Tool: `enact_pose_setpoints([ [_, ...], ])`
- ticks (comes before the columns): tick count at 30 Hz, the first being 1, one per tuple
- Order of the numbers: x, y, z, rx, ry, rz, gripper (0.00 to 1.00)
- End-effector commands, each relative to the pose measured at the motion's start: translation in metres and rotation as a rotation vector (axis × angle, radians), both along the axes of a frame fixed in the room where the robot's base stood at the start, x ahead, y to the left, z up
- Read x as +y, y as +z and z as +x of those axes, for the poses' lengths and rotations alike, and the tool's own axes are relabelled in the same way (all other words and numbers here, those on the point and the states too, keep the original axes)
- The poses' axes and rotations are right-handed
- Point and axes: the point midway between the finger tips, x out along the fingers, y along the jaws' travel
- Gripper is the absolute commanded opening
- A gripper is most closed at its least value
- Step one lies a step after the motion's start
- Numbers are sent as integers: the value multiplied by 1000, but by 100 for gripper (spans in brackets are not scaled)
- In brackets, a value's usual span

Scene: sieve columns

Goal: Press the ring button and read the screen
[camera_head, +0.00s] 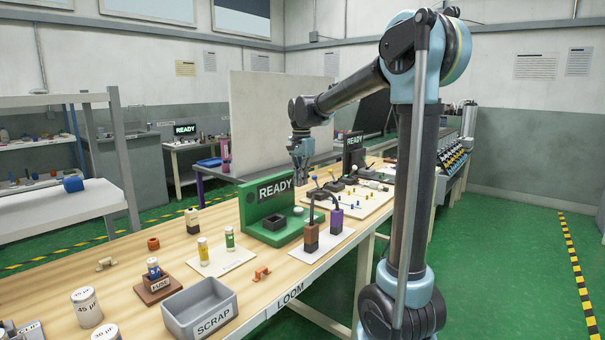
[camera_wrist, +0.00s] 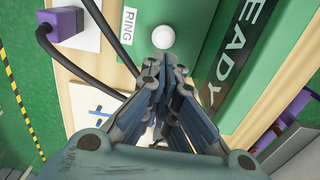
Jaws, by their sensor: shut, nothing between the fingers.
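The green test station (camera_head: 262,213) stands on the bench, and its dark screen (camera_head: 276,189) reads READY. In the wrist view part of the screen (camera_wrist: 236,65) shows the letters "EADY". The white round button (camera_head: 298,211) is on the station's base. It also shows in the wrist view (camera_wrist: 163,36), beside a RING label (camera_wrist: 128,26). My gripper (camera_head: 301,172) is shut and empty, above the bench near the station's right end. In the wrist view its fingertips (camera_wrist: 170,66) appear just below the button, apart from it by a gap I cannot judge.
A brown block (camera_head: 311,236) and a purple block (camera_head: 336,219), joined by a black cable, stand on a white card before the station. A grey SCRAP bin (camera_head: 199,306) is at the bench front. Another READY screen (camera_head: 355,141) stands farther back.

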Motion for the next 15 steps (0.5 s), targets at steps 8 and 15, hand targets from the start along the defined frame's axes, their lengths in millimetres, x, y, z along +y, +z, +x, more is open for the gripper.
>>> enact_pose_setpoints([
  [8,0,-48,0,0,0,0,0],
  [15,0,-73,0,0,0,0,0],
])
